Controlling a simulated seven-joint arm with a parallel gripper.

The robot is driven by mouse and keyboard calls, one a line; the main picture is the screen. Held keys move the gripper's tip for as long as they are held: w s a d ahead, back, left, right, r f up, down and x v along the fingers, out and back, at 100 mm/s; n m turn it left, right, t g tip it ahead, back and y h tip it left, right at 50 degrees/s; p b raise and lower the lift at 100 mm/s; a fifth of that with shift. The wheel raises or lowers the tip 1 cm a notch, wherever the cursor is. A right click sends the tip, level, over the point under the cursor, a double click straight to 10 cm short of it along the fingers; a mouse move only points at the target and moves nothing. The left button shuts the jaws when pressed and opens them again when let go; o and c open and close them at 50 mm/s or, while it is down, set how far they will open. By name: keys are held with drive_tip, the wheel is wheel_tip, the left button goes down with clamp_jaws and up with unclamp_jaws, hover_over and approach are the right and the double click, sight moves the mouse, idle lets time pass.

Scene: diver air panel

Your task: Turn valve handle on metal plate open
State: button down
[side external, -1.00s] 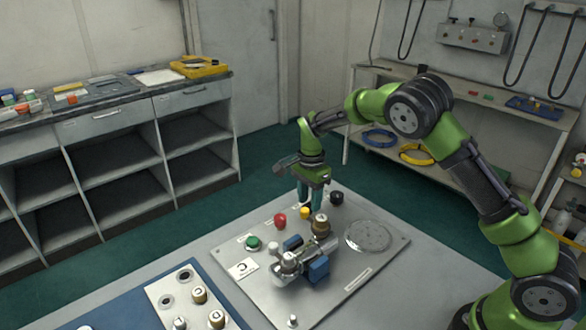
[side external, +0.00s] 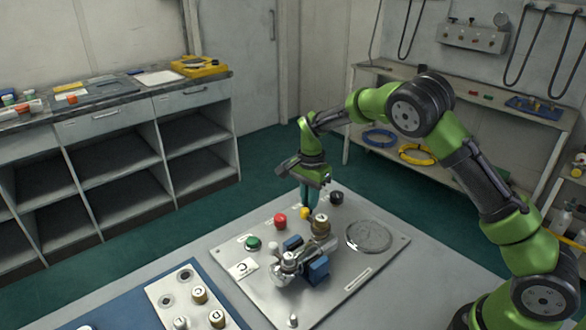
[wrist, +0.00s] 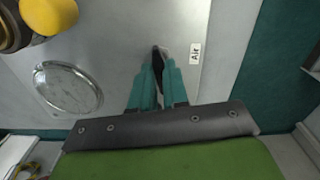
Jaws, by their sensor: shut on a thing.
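The metal plate (side external: 360,275) lies on the table and carries several fittings. My gripper (side external: 305,212) points down at the plate's far edge, between the red knob (side external: 280,221) and the black knob (side external: 337,197). In the wrist view, my gripper's teal fingers (wrist: 158,72) are close together on a thin dark handle (wrist: 156,56), beside the "Air" label (wrist: 195,54). Most of this handle is hidden between the fingers, so its exact angle is unclear. In the side view the fingers hide it.
A yellow knob (side external: 304,213) and brass knob (side external: 320,224) stand close in front of my gripper. A green knob (side external: 253,243), blue-and-metal fittings (side external: 290,262) and a round disc (side external: 368,236) are also on the plate. A blue tray (side external: 130,310) is at front left.

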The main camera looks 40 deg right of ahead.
drive_tip(key=n, duration=1)
drive_tip(key=shift+w+n, duration=0.1)
drive_tip(key=shift+n, duration=2.1)
drive_tip(key=shift+a, duration=0.1)
drive_tip(key=c, duration=1.1)
unclamp_jaws()
wheel_tip(320, 180, up, 17)
